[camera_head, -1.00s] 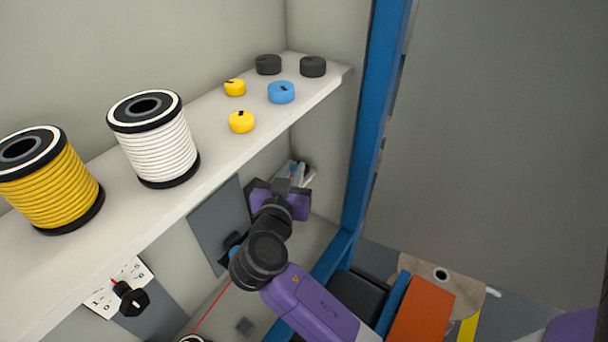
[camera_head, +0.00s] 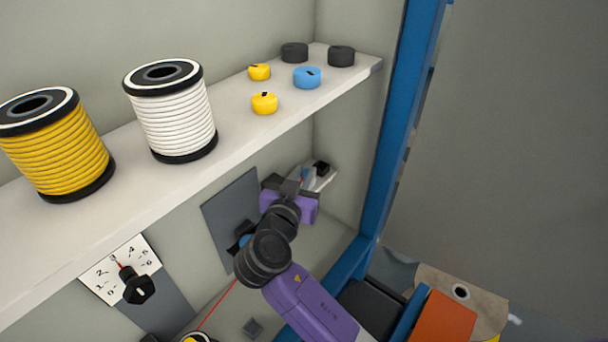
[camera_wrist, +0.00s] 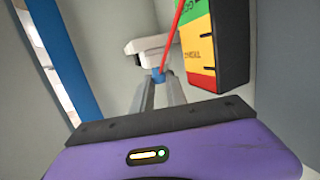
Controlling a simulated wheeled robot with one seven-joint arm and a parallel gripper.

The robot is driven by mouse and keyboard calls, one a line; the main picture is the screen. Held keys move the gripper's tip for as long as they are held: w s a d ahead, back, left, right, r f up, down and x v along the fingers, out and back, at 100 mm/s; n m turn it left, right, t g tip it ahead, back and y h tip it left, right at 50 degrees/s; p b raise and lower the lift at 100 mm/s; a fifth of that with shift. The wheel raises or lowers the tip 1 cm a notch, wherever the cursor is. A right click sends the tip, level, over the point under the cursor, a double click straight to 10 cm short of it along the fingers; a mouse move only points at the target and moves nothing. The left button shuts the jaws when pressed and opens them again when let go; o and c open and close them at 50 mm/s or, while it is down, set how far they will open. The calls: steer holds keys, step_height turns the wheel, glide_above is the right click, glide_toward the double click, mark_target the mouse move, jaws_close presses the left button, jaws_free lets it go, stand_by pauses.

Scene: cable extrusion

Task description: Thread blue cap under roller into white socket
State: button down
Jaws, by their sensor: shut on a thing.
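A small blue cap (camera_wrist: 158,76) is between my gripper's fingertips in the wrist view, with a red cable running up from it. My gripper (camera_wrist: 157,84) is shut on the cap. The white socket piece (camera_wrist: 150,44), with a dark opening or knob, is just beyond the cap and apart from it. In the head view, my gripper (camera_head: 305,176) is below the shelf near the back right corner, beside the white socket (camera_head: 320,181). I cannot make out the roller clearly; my arm hides part of that area.
A green, yellow and red marked block (camera_wrist: 215,45) stands close right of the cable in the wrist view. A shelf (camera_head: 95,160) with spools and caps overhangs the left. A numbered dial (camera_head: 138,288) and a blue post (camera_head: 400,120) flank the work area.

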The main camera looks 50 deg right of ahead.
steer(key=shift+f+b, duration=0.25)
steer(key=shift+b, duration=0.25)
stand_by(0.5)
steer(key=c, duration=1.3)
jaws_free()
steer(key=shift+o, duration=0.2)
steer(key=shift+a, duration=0.1)
